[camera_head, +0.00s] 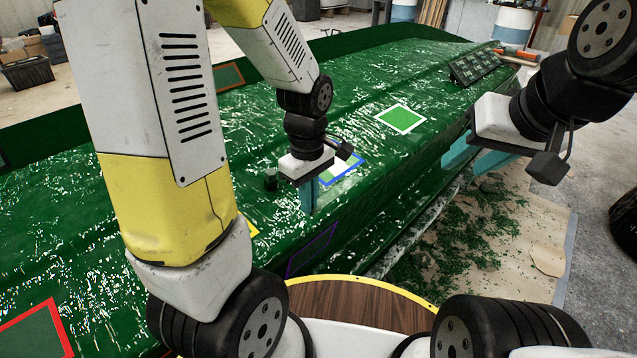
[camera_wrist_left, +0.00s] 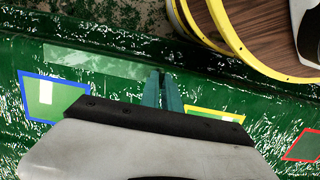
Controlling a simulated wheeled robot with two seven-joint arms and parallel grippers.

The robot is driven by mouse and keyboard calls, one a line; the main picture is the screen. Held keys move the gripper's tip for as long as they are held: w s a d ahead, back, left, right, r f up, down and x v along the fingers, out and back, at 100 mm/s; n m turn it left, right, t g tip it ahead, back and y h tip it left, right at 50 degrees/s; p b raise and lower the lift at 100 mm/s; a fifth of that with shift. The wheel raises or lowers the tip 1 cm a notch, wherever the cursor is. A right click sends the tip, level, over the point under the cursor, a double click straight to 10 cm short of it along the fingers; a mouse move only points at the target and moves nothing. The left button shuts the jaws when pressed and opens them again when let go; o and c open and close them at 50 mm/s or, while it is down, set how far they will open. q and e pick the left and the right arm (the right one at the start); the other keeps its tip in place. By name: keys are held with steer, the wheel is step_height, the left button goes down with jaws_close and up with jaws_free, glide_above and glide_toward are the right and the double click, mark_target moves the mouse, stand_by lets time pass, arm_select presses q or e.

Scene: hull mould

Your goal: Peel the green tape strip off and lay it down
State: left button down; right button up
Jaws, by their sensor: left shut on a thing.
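The green tape strip (camera_wrist_left: 95,60) shows in the left wrist view as a pale, see-through green band along the dark green hull mould (camera_head: 60,190). It runs leftward from my left fingertips. My left gripper (camera_wrist_left: 160,88) is shut on its near end; most of the strip seems to lie along the surface. In the head view my left gripper (camera_head: 310,195) points down at the hull beside a blue-outlined patch (camera_head: 338,172). My right gripper (camera_head: 478,155) is open and empty, fingers apart, off the hull's right side.
A white-edged green patch (camera_head: 400,118) and a dark rack (camera_head: 473,68) lie farther along the hull. Purple-outlined (camera_head: 312,250) and red-outlined (camera_head: 38,332) patches are nearer. Green scraps (camera_head: 470,230) litter the floor board.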

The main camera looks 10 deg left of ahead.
arm_select(q)
steer(key=shift+s+d+r, duration=0.1)
steer(key=shift+d+r, duration=0.1)
steer(key=shift+r, duration=1.2)
steer(key=shift+r, duration=0.3)
steer(key=shift+s+d+r, duration=0.15)
steer(key=shift+r, duration=1.05)
steer(key=shift+s+d+r, duration=0.1)
steer(key=shift+d+r, duration=0.05)
steer(key=shift+r, duration=1.05)
